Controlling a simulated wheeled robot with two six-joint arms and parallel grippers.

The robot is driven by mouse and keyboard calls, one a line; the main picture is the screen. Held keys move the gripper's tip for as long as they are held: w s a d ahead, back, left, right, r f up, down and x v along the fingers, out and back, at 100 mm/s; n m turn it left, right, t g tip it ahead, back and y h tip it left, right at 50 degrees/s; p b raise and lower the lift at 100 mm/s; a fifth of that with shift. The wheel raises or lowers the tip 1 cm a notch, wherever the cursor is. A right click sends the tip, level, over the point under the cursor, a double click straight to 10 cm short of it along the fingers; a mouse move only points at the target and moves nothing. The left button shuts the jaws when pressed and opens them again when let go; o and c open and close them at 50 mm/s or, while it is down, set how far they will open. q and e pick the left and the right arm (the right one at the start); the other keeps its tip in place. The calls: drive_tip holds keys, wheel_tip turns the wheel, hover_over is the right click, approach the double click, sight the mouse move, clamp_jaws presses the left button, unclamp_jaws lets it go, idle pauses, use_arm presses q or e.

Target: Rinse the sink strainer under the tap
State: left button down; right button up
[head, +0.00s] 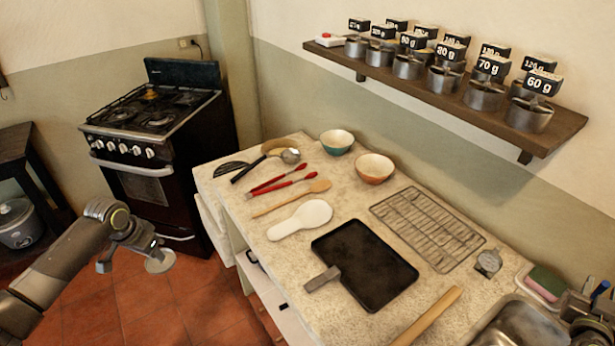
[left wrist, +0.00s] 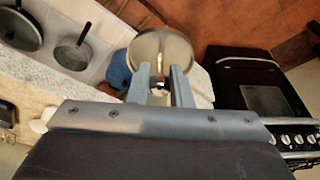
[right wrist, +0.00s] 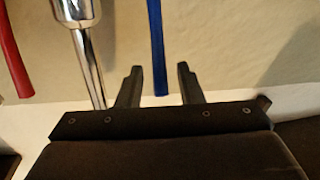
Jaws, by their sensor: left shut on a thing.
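The sink strainer, a round pale metal disc (head: 160,262), hangs over the red floor beside the counter. My left gripper (head: 150,246) is shut on it. In the left wrist view it is a round metal cup (left wrist: 160,48) with a small stem between the fingertips (left wrist: 161,84). The sink (head: 515,330) is at the lower right, cut off by the frame edge. In the right wrist view a chrome pipe (right wrist: 82,45), perhaps part of the tap, stands left of my right gripper (right wrist: 159,72). The right fingers are apart, with a blue rod-like thing (right wrist: 157,45) seen beyond them.
A black tray (head: 365,265), wire rack (head: 427,228), rolling pin (head: 428,318) and two bowls (head: 337,140) are on the counter. A sponge (head: 545,284) sits by the sink. A shelf with several metal pots (head: 408,66) is on the wall. The stove (head: 150,130) stands left.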

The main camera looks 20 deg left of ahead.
drive_tip(key=shift+x, duration=1.6)
drive_tip(key=shift+r, duration=0.1)
clamp_jaws()
